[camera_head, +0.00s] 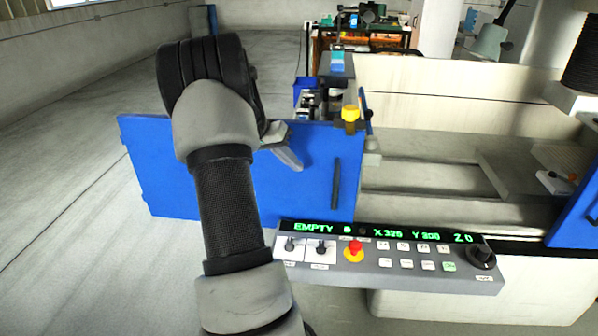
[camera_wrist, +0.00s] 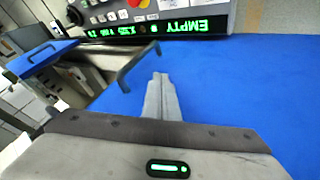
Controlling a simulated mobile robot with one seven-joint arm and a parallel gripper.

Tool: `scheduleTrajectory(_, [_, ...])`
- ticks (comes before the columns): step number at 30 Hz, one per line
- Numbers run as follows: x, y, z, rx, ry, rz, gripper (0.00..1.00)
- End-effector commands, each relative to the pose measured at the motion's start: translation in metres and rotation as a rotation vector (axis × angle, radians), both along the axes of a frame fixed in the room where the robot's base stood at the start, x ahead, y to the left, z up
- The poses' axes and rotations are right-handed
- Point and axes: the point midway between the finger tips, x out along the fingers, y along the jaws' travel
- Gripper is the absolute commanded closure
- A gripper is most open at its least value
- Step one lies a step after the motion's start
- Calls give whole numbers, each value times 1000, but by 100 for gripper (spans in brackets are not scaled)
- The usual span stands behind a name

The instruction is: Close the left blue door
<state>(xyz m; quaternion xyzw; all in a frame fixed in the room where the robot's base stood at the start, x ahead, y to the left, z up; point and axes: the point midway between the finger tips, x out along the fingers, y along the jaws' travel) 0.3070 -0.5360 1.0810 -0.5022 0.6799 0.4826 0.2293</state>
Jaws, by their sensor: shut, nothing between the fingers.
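The left blue door (camera_head: 305,190) is a flat blue panel at the left of the machine, and the machine's opening to its right is exposed. Its dark upright handle (camera_head: 336,183) is near its right edge. The door (camera_wrist: 240,80) fills much of the wrist view, with the handle (camera_wrist: 137,65) just left of my fingertips. My gripper (camera_head: 292,158) is in front of the door, left of the handle and apart from it. In the wrist view the gripper's fingers (camera_wrist: 160,82) are together and empty. My arm hides part of the door's middle.
A control panel (camera_head: 400,263) with a green readout and a red stop button juts out below the door. A second blue door (camera_head: 580,215) is at the right edge. Open floor lies left.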

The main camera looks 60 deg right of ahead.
Motion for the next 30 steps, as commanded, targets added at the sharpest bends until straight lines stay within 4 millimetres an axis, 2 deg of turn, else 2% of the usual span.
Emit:
scheduleTrajectory(14, [-37,-42,-76,6,0,1,100])
scheduleTrajectory(18, [-59,-45,-72,4,-1,0,100])
scheduleTrajectory(21, [-67,-47,-72,3,-1,3,100])
scheduleTrajectory(30, [-74,-48,-73,3,-1,4,100])
